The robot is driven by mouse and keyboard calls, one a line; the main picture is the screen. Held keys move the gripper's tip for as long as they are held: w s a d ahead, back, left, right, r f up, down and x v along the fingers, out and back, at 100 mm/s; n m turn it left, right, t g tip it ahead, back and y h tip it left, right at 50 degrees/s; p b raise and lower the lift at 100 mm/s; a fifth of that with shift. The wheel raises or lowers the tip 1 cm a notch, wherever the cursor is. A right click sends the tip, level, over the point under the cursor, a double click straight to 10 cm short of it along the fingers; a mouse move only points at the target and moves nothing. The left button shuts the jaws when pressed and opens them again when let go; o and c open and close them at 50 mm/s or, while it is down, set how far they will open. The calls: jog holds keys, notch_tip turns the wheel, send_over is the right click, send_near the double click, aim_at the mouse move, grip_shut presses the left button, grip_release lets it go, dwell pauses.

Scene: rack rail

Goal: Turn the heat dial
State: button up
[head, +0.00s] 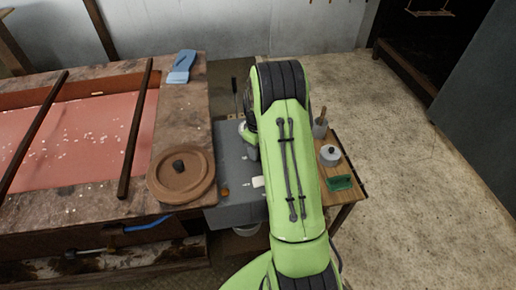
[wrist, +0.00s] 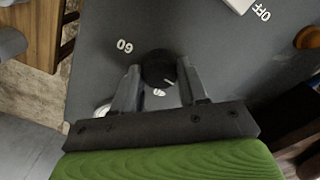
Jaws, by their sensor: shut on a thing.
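The heat dial (wrist: 158,66) is a round black knob with a short pale pointer line, on a dark grey panel (wrist: 205,35). White "60" lettering shows to its upper left, and other markings near it are partly covered by my fingers. My gripper (wrist: 159,72) is shut on the dial, one finger on each side of it. In the head view the grey box (head: 234,165) stands beside the vat; my green arm hides the dial and the gripper there.
A white switch (wrist: 238,4) by "OFF" and an orange knob (wrist: 308,37) are on the same panel. To the left is a vat with pink liquid (head: 70,140) and a round wooden lid (head: 181,176). A small wooden table (head: 345,165) stands right of my arm.

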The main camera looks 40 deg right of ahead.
jog(key=m, duration=0.5)
jog(key=shift+m, duration=0.4)
jog(key=m, duration=1.1)
jog(key=shift+m, duration=0.4)
jog(key=m, duration=0.5)
jog(key=shift+r+b, duration=0.1)
jog(key=shift+b, duration=0.2)
jog(key=shift+m, duration=0.4)
jog(key=o, duration=1.1)
jog(key=shift+c, duration=0.2)
